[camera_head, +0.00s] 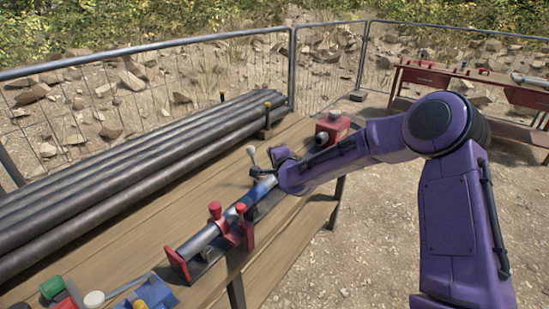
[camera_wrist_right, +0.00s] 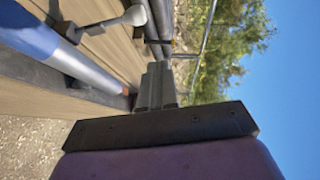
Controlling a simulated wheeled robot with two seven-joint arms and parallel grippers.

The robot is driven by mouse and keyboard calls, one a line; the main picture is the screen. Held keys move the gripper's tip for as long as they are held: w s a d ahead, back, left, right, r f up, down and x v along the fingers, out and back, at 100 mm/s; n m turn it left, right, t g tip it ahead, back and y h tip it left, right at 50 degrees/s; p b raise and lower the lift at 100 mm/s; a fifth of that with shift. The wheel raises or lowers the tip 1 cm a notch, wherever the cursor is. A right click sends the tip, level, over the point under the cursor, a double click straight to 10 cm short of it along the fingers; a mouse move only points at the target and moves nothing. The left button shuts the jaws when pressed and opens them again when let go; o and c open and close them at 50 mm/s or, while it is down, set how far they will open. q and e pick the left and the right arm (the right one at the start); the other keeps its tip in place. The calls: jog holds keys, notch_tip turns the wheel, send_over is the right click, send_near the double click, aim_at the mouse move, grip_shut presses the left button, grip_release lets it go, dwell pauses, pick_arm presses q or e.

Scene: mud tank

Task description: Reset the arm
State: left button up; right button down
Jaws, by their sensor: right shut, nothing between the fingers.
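My right arm (camera_head: 440,180) is purple and reaches in from the right over the wooden bench (camera_head: 150,240). My right gripper (camera_head: 282,156) is beside a silver and blue tube (camera_head: 262,189) held in a red-ended clamp rack (camera_head: 178,266). In the right wrist view my right gripper's fingers (camera_wrist_right: 156,86) are together with nothing between them. The tube (camera_wrist_right: 75,55) runs close by on the left there. A pale-knobbed lever (camera_wrist_right: 134,16) stands beyond it. My left gripper is not in view.
Several long dark pipes (camera_head: 130,175) lie along the bench's far side. A red box (camera_head: 332,126) stands at its right end. Coloured small parts (camera_head: 52,288) lie at the front left. A wire fence (camera_head: 200,80) runs behind, and a red table (camera_head: 430,76) stands far right.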

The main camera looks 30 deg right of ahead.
jog(key=shift+s+r, duration=0.25)
jog(key=shift+s, duration=0.5)
jog(key=shift+w, duration=0.1)
jog(key=s+a+f+n+g, duration=0.3)
jog(key=s+a+f+n, duration=0.1)
jog(key=s+f, duration=0.7)
jog(key=s+a+f+n+g, duration=0.35)
jog(key=s+f, duration=0.55)
jog(key=f, duration=0.5)
jog(key=s+f+n+g, duration=0.2)
jog(key=s+f, duration=0.3)
jog(key=s, duration=0.7)
jog(key=s+f+n+g, duration=0.3)
jog(key=s+f, duration=0.2)
jog(key=s, duration=0.7)
jog(key=shift+a+f+g, duration=0.15)
jog(key=shift+a+g, duration=0.2)
